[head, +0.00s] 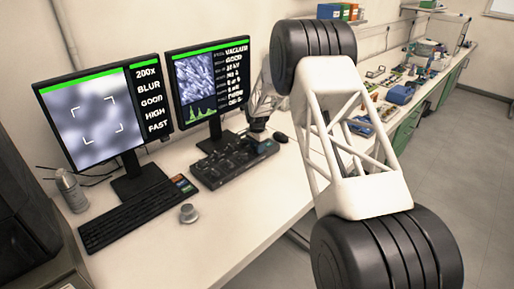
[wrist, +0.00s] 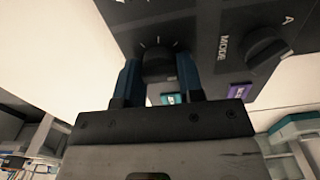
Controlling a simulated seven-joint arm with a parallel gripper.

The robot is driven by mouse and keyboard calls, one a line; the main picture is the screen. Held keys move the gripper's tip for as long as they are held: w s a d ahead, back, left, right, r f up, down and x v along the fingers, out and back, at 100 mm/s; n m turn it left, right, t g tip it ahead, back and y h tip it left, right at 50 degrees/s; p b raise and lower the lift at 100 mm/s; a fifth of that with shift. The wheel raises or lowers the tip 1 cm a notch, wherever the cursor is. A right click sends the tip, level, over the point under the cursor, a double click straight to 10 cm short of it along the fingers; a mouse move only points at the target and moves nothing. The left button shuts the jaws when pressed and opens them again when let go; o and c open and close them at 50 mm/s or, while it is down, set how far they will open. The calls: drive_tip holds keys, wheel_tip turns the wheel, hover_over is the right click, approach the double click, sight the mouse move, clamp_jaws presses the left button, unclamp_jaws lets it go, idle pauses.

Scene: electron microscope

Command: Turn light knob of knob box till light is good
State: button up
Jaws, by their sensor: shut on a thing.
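The knob box (head: 222,168) is a dark panel with several controls on the desk, in front of the right monitor. In the wrist view, my gripper (wrist: 158,66) has its two blue fingers shut on a round dark knob (wrist: 158,58) with white tick marks around it. I cannot read that knob's label. A second knob (wrist: 266,46), marked MODE, is to its right and apart from my fingers. In the head view my gripper (head: 257,139) is at the box's far right part, and the held knob is hidden. The left monitor (head: 100,112) shows a blurred grey picture and reads 200X, BLUR, GOOD, HIGH, FAST.
The right monitor (head: 208,84) shows a textured picture, a green graph and status lines. A keyboard (head: 135,212), a small grey round knob (head: 188,213) and a bottle (head: 71,190) are on the desk.

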drive_tip(key=shift+m, duration=2.2)
drive_tip(key=o, duration=0.9)
drive_tip(key=shift+r, duration=3.9)
